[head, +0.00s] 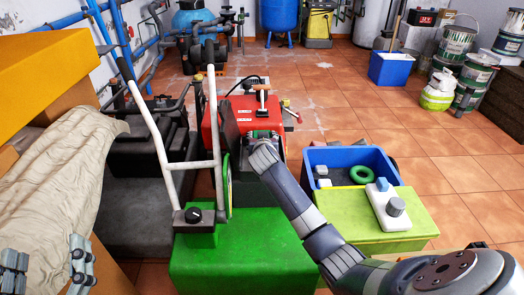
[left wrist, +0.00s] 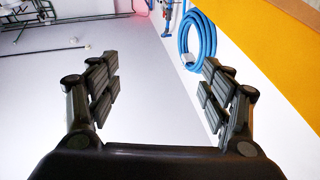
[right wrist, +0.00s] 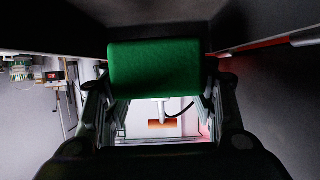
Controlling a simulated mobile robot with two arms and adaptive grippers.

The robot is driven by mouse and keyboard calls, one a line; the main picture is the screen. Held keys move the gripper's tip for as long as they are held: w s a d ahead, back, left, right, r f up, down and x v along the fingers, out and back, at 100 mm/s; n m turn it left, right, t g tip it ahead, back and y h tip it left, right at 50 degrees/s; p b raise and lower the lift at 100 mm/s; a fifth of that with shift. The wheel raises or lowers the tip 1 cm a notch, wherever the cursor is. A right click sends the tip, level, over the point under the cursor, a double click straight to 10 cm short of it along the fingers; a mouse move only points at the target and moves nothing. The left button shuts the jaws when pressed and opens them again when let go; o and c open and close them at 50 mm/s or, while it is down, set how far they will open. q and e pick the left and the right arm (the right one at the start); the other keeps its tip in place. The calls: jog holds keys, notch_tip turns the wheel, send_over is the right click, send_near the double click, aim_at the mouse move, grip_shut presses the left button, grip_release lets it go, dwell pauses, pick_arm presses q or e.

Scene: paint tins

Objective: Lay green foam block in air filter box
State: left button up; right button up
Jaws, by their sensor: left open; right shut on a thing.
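The green foam block (right wrist: 155,68) shows in the right wrist view, between the fingers of my right gripper (right wrist: 158,95), which is shut on it. Dark walls (right wrist: 268,85) of what looks like the air filter box stand to the left, right and above. I cannot tell whether the block touches them. In the head view my right arm reaches to the red machine (head: 221,118); its gripper and the block are mostly hidden there. My left gripper (head: 47,268) is open and empty at the lower left; its spread fingers also show in the left wrist view (left wrist: 162,78).
A green box (head: 235,262) with a white handle frame (head: 168,150) stands in front. A blue crate (head: 395,177) holding a green ring (head: 364,174) stands right of my right arm. A beige cloth (head: 60,185) lies at left.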

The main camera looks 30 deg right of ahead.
notch_tip(320, 180, down, 4)
jog(key=shift+r+b, duration=0.2)
jog(key=shift+b, duration=0.55)
pick_arm(q)
jog(key=s+r+t+h, duration=0.1)
jog(key=s+r+t, duration=0.2)
jog(key=r, duration=0.3)
jog(key=shift+s+t+h, duration=0.3)
jog(key=shift+s+t, duration=0.05)
jog(key=shift+t, duration=0.25)
pick_arm(e)
jog(key=shift+f, duration=0.1)
pick_arm(q)
jog(key=shift+a+r, duration=0.1)
jog(key=shift+r, duration=0.05)
pick_arm(e)
jog(key=shift+f, duration=0.15)
jog(key=o, duration=0.9)
pick_arm(q)
jog(key=shift+s+r, duration=0.15)
jog(key=shift+s, duration=0.05)
